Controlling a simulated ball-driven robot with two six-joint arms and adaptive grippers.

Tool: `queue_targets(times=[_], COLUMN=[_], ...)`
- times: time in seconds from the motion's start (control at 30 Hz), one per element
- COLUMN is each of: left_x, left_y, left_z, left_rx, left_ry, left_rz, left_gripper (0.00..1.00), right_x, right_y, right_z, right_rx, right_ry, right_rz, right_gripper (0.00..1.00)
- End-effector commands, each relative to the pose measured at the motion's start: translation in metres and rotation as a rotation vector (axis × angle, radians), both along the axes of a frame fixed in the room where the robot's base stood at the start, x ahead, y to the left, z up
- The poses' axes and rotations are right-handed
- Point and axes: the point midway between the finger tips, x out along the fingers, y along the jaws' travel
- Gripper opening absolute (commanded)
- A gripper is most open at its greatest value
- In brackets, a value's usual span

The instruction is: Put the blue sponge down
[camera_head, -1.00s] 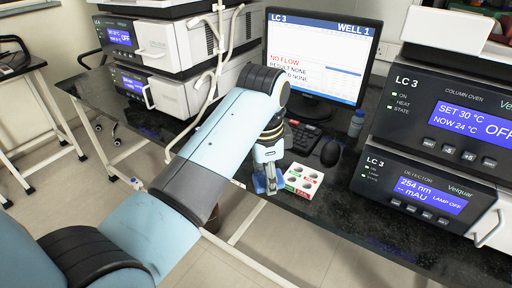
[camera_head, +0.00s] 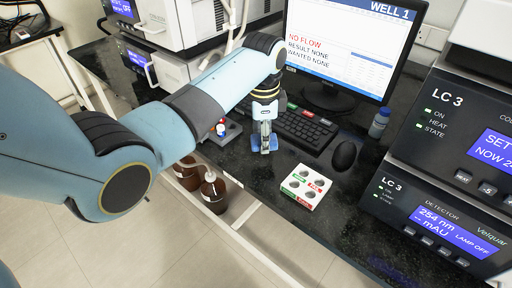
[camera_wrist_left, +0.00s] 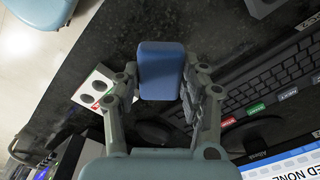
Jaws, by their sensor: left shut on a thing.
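The blue sponge (camera_wrist_left: 160,72) is a small blue block between the two fingers of my left gripper (camera_wrist_left: 160,85) in the left wrist view. In the head view my left gripper (camera_head: 264,150) points down over the dark bench, shut on the sponge, of which only a little blue shows at the fingertips. It is left of the white block with round wells and in front of the keyboard. I cannot tell whether the sponge touches the bench. My right gripper is not in view.
The white well block (camera_head: 305,187) stands near the bench's front edge. The keyboard (camera_head: 305,130), mouse (camera_head: 344,155) and monitor (camera_head: 345,50) are behind. A small device with a red-and-blue top (camera_head: 221,130) is to the left. Brown bottles (camera_head: 214,190) stand below the edge.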

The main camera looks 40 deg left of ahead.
Motion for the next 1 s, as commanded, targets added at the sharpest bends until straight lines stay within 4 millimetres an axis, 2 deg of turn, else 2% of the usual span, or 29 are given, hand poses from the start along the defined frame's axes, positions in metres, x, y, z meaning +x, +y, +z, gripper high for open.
queue_targets(times=[0.03, 0.13, 0.27, 0.33, 0.53, 0.9, 0.93, 1.0], left_x=[0.001, 0.002, 0.003, 0.002, 0.003, 0.002, 0.003, 0.002], left_y=[0.011, 0.022, 0.027, 0.027, 0.027, 0.026, 0.026, 0.026], left_z=[-0.006, -0.014, -0.02, -0.031, -0.056, -0.06, -0.059, -0.059], left_rx=[0.003, 0.0, -0.001, -0.002, -0.001, -0.001, -0.001, -0.001], left_ry=[0.001, 0.0, 0.0, 0.002, 0.0, -0.001, -0.001, -0.001], left_rz=[0.002, 0.001, 0.0, 0.0, 0.0, -0.001, -0.001, -0.001], left_gripper=[0.0, 0.0, 0.0, 0.0, 0.0, 0.0, 0.45, 0.55], right_x=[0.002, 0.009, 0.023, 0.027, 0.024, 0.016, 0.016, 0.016], right_y=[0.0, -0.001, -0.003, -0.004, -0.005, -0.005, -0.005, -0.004], right_z=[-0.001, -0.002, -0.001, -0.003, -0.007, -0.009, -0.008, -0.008], right_rx=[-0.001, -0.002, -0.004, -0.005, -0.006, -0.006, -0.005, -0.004], right_ry=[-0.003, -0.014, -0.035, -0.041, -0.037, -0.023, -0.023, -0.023], right_rz=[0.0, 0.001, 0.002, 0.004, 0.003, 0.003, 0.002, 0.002], right_gripper=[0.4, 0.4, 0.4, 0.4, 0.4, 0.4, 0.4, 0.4])
